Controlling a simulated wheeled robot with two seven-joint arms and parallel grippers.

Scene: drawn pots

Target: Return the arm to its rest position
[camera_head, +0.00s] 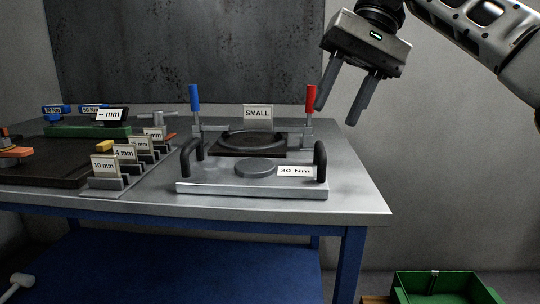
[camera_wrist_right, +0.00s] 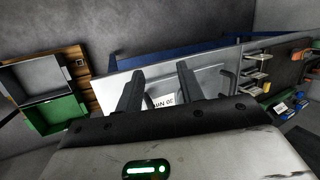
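My right gripper (camera_head: 340,98) is raised above the right end of the workbench in the head view, beside the red-handled clamp (camera_head: 310,97). Its two fingers point down and stand apart with nothing between them. In the right wrist view the same gripper (camera_wrist_right: 160,85) shows its fingers spread, with the bench top and a "30 Nm" label behind them. My left gripper is in neither view.
A metal plate (camera_head: 225,187) with black handles lies on the bench. A blue-handled clamp (camera_head: 195,97) and a "SMALL" sign (camera_head: 258,112) stand behind it. Labelled holders (camera_head: 105,166) are at left. A green bin (camera_head: 445,290) sits low at right. The wall area right of the bench is clear.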

